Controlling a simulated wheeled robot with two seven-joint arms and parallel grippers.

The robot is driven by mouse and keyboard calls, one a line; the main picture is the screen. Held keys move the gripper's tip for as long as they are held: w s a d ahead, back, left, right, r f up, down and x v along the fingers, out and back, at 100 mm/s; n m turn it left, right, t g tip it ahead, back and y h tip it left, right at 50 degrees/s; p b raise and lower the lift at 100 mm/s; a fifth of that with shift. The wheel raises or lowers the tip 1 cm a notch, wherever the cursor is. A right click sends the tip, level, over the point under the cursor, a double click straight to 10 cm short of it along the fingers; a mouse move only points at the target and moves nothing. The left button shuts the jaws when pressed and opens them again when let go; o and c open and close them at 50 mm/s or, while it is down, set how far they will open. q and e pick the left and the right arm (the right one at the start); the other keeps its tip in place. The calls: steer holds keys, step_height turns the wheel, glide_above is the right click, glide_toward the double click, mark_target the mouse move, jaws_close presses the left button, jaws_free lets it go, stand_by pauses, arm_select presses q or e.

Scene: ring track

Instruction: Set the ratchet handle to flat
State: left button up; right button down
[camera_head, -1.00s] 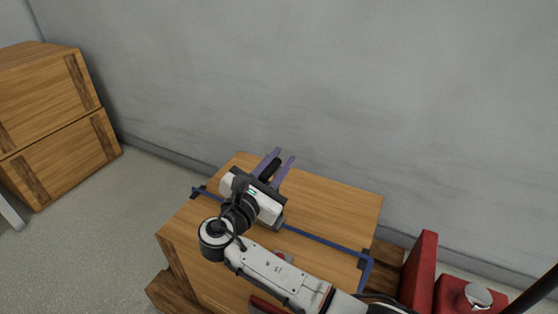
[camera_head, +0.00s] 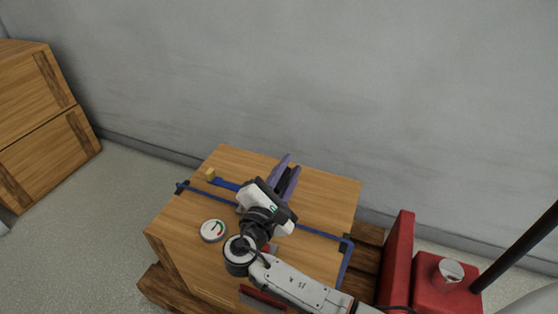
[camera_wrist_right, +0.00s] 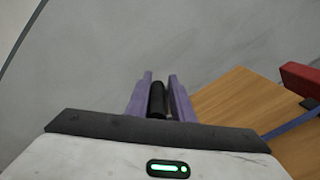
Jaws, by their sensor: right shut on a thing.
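A wooden crate (camera_head: 328,190) stands by the wall with a blue strap (camera_head: 322,234) across its top. My right gripper (camera_head: 287,176) is over the crate top, with its purple fingers pointing toward the wall. In the right wrist view, its fingers (camera_wrist_right: 158,97) are shut on a black cylindrical grip (camera_wrist_right: 157,101), apparently the ratchet handle's. The handle's lower part and its angle are hidden behind my gripper and wrist. A round gauge (camera_head: 213,230) with red and green marks lies left of my wrist. My left gripper is not in view.
A blue piece (camera_head: 226,184) with a yellow block (camera_head: 210,174) lies at the strap's left part. Stacked wooden crates (camera_head: 42,120) stand at the left. A red object (camera_head: 398,262) stands at the right. The floor between the crates is clear.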

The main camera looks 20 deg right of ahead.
steer(key=shift+s+d+f, duration=0.35)
steer(key=shift+s+d, duration=0.05)
steer(key=shift+s, duration=0.05)
steer(key=c, duration=1.7)
jaws_free()
